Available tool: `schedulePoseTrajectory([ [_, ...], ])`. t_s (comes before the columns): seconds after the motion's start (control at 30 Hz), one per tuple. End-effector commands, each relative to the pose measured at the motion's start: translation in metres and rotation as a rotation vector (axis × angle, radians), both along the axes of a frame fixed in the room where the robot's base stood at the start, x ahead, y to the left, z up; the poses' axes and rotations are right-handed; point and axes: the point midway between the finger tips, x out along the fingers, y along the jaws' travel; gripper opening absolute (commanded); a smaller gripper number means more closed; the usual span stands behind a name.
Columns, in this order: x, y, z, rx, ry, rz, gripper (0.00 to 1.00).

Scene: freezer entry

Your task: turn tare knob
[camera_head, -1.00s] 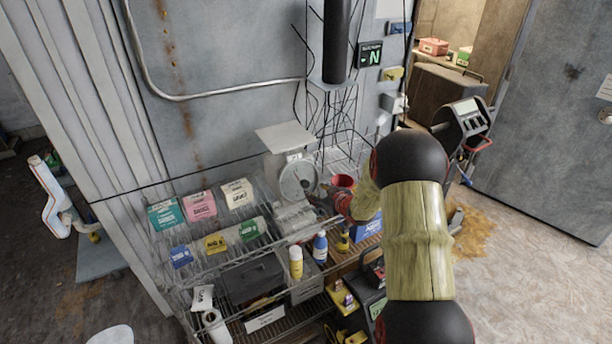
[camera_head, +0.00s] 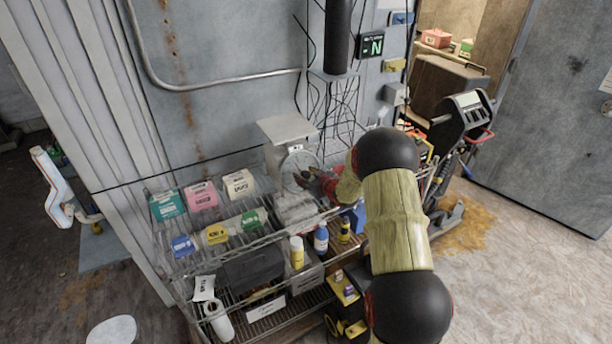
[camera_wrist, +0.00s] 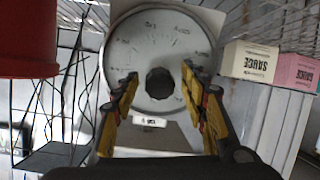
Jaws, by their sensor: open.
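The scale (camera_head: 286,133) stands on the wire shelf against the wall, with a flat plate on top and a round dial (camera_head: 301,170) on its front. My gripper (camera_wrist: 160,80) is open, with one yellow-and-black finger to each side of the knob. A gap shows between each finger and the knob; how deep the fingertips reach is hard to tell. In the head view my gripper (camera_head: 308,178) is in front of the dial and partly covers it.
A red container (camera_wrist: 28,40) is close at the upper left of the wrist view. Boxes, including a white one (camera_head: 239,184) and a pink one (camera_head: 202,196), stand left of the scale. A yellow bottle (camera_head: 297,252) and a blue bottle (camera_head: 321,239) stand below on the shelf.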

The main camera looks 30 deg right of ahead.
Motion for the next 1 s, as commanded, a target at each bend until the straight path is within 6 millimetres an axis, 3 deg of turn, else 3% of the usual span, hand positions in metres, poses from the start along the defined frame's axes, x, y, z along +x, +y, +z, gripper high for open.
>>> schedulePoseTrajectory([
  [0.13,-0.0001,-0.0002,0.0002,0.0,0.0,0.0,0.42],
  [0.87,-0.0004,-0.0001,0.0001,0.0,0.0,0.0,0.01],
  [1.0,-0.0004,-0.0001,0.0002,0.003,0.0,-0.001,0.0],
])
